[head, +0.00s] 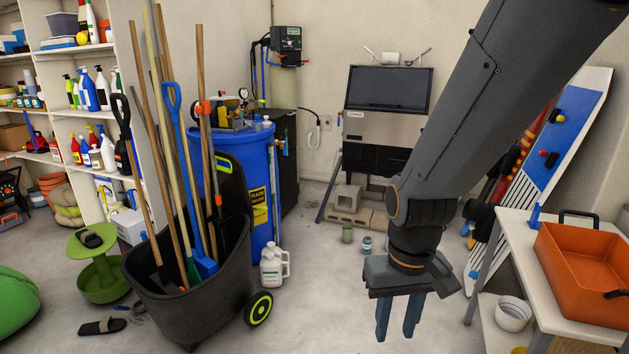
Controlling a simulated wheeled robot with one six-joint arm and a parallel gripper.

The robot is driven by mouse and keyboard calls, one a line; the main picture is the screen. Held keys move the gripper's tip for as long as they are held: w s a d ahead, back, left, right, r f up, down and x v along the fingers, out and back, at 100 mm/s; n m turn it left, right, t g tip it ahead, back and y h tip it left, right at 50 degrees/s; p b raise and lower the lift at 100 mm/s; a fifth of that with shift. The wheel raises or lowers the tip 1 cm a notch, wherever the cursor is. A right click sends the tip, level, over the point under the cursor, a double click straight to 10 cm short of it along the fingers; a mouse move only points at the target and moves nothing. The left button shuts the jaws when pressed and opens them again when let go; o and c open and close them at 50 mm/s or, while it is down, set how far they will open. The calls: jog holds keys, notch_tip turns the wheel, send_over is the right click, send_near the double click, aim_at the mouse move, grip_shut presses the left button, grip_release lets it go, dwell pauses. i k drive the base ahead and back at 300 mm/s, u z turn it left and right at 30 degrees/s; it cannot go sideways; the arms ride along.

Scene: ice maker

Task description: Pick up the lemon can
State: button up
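No can here shows a readable lemon label. A small olive-green can (347,232) stands upright on the floor in front of the concrete blocks. A small blue and white can (366,246) stands just right of it. Either could be the lemon can; I cannot tell which. My gripper (397,332) hangs at the lower centre right with its two blue fingers pointing down and apart. It is open, with nothing between the fingers. In the picture it is below and right of both cans, nearer to the camera and apart from them.
Concrete blocks (352,213) sit below the ice maker (385,115). A black wheeled bin (190,290) of long-handled tools and a white jug (273,266) stand left. A table (515,235) with an orange pan (585,275) stands right. Floor between is mostly clear.

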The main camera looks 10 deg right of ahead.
aim_at(367, 241)
jog(key=z, duration=0.6)
jog(key=i, duration=2)
jog(key=u, duration=0.2)
jog(key=i, duration=1.45)
jog(key=u, duration=0.1)
